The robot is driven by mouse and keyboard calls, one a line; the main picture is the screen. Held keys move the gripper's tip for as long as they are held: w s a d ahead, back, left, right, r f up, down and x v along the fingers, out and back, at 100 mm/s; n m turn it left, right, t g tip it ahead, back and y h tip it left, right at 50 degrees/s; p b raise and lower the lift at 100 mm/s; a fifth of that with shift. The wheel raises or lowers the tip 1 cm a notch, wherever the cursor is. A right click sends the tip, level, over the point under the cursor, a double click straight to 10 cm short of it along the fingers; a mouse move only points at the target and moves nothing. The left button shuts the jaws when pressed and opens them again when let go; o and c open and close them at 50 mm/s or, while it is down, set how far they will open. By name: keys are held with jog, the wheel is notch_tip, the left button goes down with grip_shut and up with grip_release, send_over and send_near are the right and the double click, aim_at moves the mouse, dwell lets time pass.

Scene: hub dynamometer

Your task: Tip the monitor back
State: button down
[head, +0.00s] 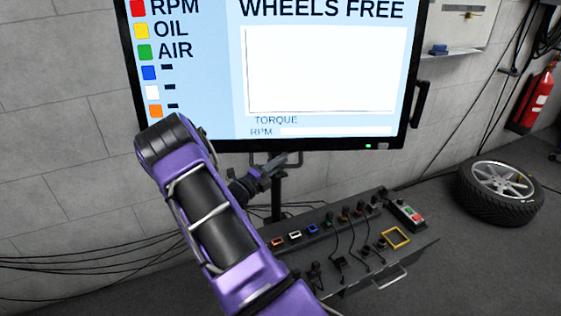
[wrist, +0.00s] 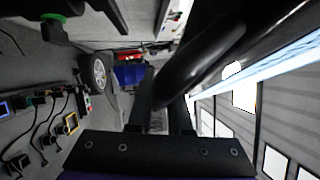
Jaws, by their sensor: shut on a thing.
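The monitor (head: 275,70) is a wide black-framed screen on a stand, showing "WHEELS FREE" and colour-coded labels. Its bright face also shows edge-on at the right of the wrist view (wrist: 240,93). A dark bar handle (head: 258,160) hangs under its bottom edge. My gripper (head: 277,163) is at this handle, below the middle of the screen. In the wrist view my gripper (wrist: 160,112) is shut on the handle (wrist: 205,50), a thick black bar running to the upper right. The exact contact is partly hidden by the bar.
A control console (head: 345,245) with cables, coloured connectors and a yellow square frame stands below the monitor. A wheel (head: 500,190) lies on the floor at the right, near a red fire extinguisher (head: 533,98). A second black handle (head: 420,103) is on the monitor's right side.

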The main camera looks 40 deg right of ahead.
jog(key=shift+s+a+f, duration=0.1)
jog(key=shift+s+f, duration=0.1)
jog(key=shift+f, duration=0.15)
jog(key=c, duration=1.2)
grip_release()
jog(key=shift+o, duration=0.4)
jog(key=shift+r, duration=0.1)
jog(key=shift+a, duration=0.1)
jog(key=v, duration=1.7)
jog(key=shift+p, duration=0.3)
jog(key=shift+a+r, duration=0.1)
jog(key=shift+a, duration=0.15)
